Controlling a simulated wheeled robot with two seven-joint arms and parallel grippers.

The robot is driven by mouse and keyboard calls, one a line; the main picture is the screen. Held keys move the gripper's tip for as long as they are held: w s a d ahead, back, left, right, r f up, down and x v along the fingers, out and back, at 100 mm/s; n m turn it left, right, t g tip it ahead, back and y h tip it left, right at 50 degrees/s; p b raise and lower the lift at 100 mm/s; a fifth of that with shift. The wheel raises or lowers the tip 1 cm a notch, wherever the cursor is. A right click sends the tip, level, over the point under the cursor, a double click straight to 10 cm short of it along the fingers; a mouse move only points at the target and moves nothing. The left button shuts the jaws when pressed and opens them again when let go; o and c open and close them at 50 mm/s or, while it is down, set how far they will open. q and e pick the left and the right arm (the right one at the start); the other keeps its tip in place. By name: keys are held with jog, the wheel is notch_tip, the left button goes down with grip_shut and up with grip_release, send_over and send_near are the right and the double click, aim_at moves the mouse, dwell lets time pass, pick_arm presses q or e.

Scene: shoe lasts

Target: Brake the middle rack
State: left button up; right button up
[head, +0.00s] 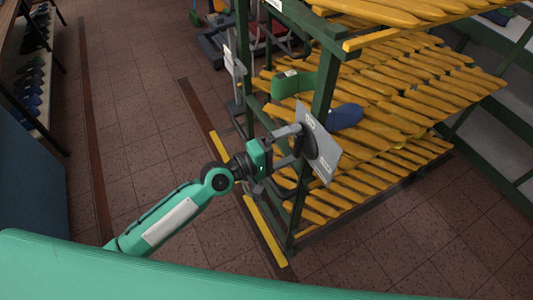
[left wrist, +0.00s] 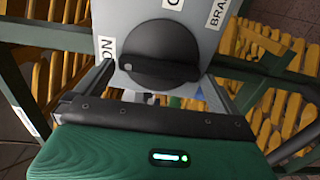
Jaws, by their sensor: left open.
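A green-framed rack (head: 323,85) with yellow slatted shelves stands at the right in the head view. A grey plate (head: 325,152) is on its near side and carries a black round knob (head: 306,143). In the left wrist view the knob (left wrist: 160,58) is close, with its grip bar lying roughly sideways, and labels reading "ON" and "BRA..." are partly visible on the plate (left wrist: 197,38). My left gripper (head: 296,148) is open, facing the plate, its fingers on either side of the knob. Contact cannot be told. My right gripper is out of view.
A blue shoe last (head: 345,116) lies on a shelf behind the plate. Shelves with shoes (head: 33,75) stand at the far left. Other equipment (head: 215,45) stands behind the rack. The tiled floor (head: 140,110) left of the rack is mostly clear.

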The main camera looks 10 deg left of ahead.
pick_arm(q)
jog(key=b+v, duration=0.5)
jog(key=v, duration=0.8)
jog(key=shift+b, duration=0.3)
jog(key=shift+f, duration=0.1)
